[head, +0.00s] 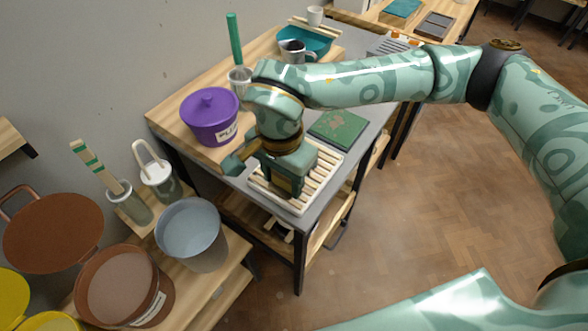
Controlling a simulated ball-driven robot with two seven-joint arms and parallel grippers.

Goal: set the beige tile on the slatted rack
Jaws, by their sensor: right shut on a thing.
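The slatted rack (322,172), pale with a light rim, lies on the grey top of the table. My right gripper (287,190) points down over the middle of the rack and covers many of its slats. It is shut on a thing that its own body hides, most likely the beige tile. I cannot make out the tile's face or edges. I cannot tell whether what it holds touches the slats or hangs just above them. My left gripper is not in view.
A green tile (338,130) lies right behind the rack. A purple lidded pot (210,115) stands to its left, and a whisk with a green handle (235,42) is behind. Buckets, including a grey one (188,228), stand on a lower bench at front left.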

